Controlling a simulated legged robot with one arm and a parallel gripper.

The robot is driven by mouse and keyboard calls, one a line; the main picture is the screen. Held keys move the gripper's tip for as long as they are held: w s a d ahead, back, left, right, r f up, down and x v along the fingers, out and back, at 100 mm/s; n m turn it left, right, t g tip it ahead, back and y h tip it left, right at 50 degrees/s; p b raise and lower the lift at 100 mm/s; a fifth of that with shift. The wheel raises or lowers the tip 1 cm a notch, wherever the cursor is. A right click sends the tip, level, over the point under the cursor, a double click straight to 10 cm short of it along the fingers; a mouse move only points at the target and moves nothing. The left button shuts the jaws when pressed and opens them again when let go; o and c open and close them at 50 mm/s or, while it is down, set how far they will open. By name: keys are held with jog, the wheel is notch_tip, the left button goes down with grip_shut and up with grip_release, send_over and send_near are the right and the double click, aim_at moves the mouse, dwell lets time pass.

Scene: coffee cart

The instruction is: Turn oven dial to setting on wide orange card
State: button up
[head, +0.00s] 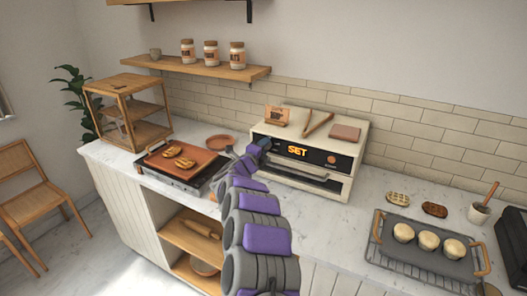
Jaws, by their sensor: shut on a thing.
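The cream oven (358,160) stands on the counter against the tiled wall. Its black front panel shows the orange word "SET" on a display (297,151). A round orange-red knob (332,158) is on the right of the panel. My gripper (262,146) is at the left end of the panel, shut on what seems to be the oven dial, which it hides. A small upright orange card (276,116) stands on the oven's top left; its marking is too small to read.
Wooden tongs (318,124) and a brown block (345,132) lie on the oven. A griddle (180,164) with pastries stands left. A tray (390,250) with several buns, cookies (397,198) and a cup (479,213) are right. A shelf (200,68) with jars hangs above.

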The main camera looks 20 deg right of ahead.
jog(key=shift+f+m, duration=0.15)
jog(key=shift+m, duration=0.45)
jog(key=shift+f, duration=0.1)
jog(key=o, duration=1)
jog(key=shift+c, duration=0.2)
jog(key=shift+o, duration=0.4)
jog(key=p+v, duration=0.3)
jog(key=v, duration=1.4)
jog(key=shift+a, duration=0.25)
